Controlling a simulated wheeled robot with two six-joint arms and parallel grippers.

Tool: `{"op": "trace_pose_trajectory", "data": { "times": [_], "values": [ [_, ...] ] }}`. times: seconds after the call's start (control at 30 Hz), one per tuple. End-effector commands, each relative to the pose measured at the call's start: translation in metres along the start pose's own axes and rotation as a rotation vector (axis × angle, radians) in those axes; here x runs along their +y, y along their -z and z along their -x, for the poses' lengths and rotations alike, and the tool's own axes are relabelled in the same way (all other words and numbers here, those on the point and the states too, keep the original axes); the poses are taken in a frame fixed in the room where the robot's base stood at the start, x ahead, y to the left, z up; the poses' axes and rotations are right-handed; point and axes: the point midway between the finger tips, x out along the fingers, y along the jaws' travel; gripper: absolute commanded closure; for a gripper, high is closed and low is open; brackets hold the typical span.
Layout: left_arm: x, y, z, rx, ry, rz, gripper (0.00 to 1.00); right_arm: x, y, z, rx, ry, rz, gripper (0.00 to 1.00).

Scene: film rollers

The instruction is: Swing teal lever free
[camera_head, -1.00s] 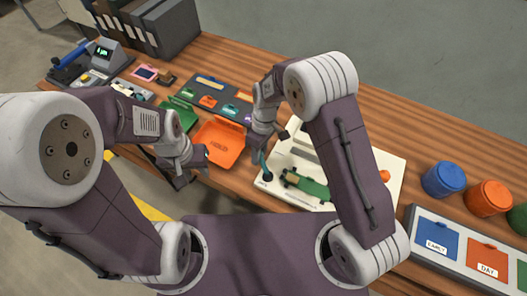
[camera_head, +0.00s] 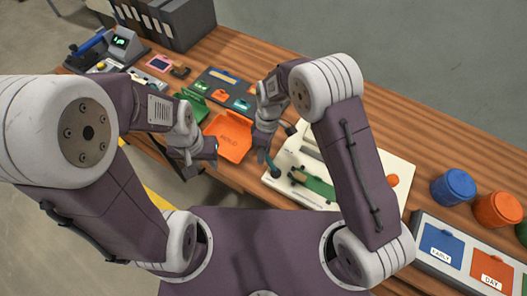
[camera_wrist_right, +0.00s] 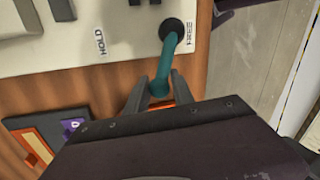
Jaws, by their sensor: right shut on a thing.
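The teal lever (camera_wrist_right: 167,65) runs from a round black pivot (camera_wrist_right: 178,30) on the cream base plate (camera_head: 352,160). My right gripper (camera_wrist_right: 155,90) is shut on the lever's outer end. In the head view the lever (camera_head: 274,169) shows as a small teal bar at the plate's left corner, partly hidden by my right gripper (camera_head: 264,158). My left gripper (camera_head: 207,160) is empty, its fingers apart, left of the orange tray.
The orange tray (camera_head: 230,136) lies close to the left of my right gripper. A green strip (camera_head: 316,184) and an orange knob (camera_head: 393,180) are on the base plate. Blue (camera_head: 453,187) and orange (camera_head: 497,209) canisters stand at the right. A dark card board (camera_head: 225,90) lies behind.

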Motion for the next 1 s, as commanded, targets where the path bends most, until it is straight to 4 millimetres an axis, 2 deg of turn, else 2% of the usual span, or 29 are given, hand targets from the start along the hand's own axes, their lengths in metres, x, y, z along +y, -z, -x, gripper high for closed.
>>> {"op": "trace_pose_trajectory", "data": {
  "times": [0.03,0.1,0.43,0.53,0.8,1.0],
  "values": [
    [0.000,0.000,0.000,0.000,0.000,0.000,0.64,0.002,-0.001,0.001,0.000,-0.004,0.004,0.68],
    [0.000,0.000,0.000,0.000,0.000,0.000,0.64,0.002,-0.001,0.001,0.000,-0.004,0.003,0.52],
    [0.000,0.000,0.000,0.000,0.000,0.000,0.64,0.001,0.000,0.004,0.001,-0.002,0.000,0.52],
    [0.000,0.000,0.000,0.000,0.000,0.000,0.64,0.002,0.000,0.020,0.004,-0.005,0.001,0.52],
    [0.000,0.000,0.002,0.000,0.000,0.000,0.64,0.002,-0.001,0.077,0.004,-0.005,0.000,0.52],
    [0.000,0.000,0.002,0.000,0.000,0.000,0.64,0.002,-0.001,0.091,0.001,-0.002,0.000,0.52]
  ]
}}
